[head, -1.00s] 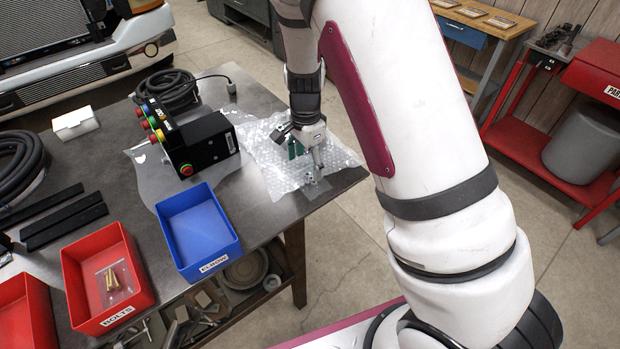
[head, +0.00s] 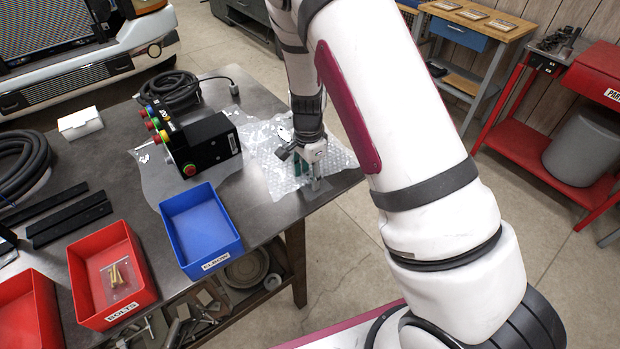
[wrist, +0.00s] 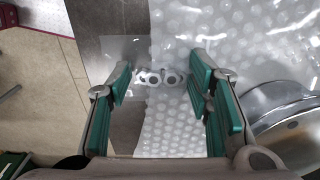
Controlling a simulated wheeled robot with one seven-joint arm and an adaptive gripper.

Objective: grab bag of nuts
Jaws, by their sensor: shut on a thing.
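The bag of nuts (wrist: 150,77) is a clear plastic bag with a few silver nuts showing, lying over the edge of the bubble wrap (wrist: 235,35) in the wrist view. In the head view my gripper (head: 308,178) points down at the bubble wrap (head: 272,170) near the right corner of the table.
A blue bin (head: 200,262) and a red bolts bin (head: 118,312) stand along the table's front. A black control box (head: 208,145) is left of the bubble wrap. A round shiny metal part (wrist: 290,125) is close to the right finger in the wrist view.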

